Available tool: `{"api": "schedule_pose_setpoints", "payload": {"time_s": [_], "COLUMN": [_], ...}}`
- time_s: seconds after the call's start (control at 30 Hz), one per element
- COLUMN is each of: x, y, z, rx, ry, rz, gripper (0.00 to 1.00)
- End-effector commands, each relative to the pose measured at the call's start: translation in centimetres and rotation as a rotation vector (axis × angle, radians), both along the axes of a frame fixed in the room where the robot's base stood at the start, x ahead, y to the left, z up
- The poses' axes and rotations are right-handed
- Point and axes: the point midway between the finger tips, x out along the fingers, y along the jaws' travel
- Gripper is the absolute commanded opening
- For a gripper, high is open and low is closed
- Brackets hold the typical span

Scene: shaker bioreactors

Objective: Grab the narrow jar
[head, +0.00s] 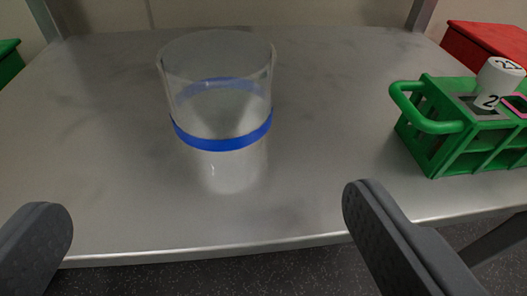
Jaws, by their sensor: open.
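A clear, see-through jar with a blue band (222,137) stands upright on the metal table, left of the middle in the head view. Its top is open and it looks empty. My gripper (205,222) is open and empty, with its two dark fingers in the lower corners of the view. The jar stands beyond the fingertips, between their lines, and neither finger touches it. No other jar shows, so I cannot compare its width.
A green rack (455,150) with a loop handle stands on the table at the right, holding a white numbered cap (500,78). The grey tabletop (330,100) is clear around the jar. A red box (485,45) is behind right.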

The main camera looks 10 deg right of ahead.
Motion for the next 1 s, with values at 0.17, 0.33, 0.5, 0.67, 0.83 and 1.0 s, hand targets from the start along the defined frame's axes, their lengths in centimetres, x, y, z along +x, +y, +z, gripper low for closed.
{"api": "schedule_pose_setpoints", "payload": {"time_s": [0.17, 0.33, 0.5, 0.67, 0.83, 1.0], "x": [1.7, 4.8, 7.0, 7.9, 8.7, 10.9], "y": [0.0, -0.1, -0.1, -0.1, -0.4, -0.9], "z": [-0.9, -1.9, -2.5, -2.7, -3.0, -4.0], "rx": [-0.005, -0.005, -0.004, -0.004, -0.003, -0.003], "ry": [-0.007, -0.004, -0.004, -0.002, -0.005, -0.005], "rz": [0.006, 0.005, 0.007, 0.008, 0.005, 0.003], "gripper": [0.91, 0.91, 0.91, 0.91, 0.91, 0.91]}}
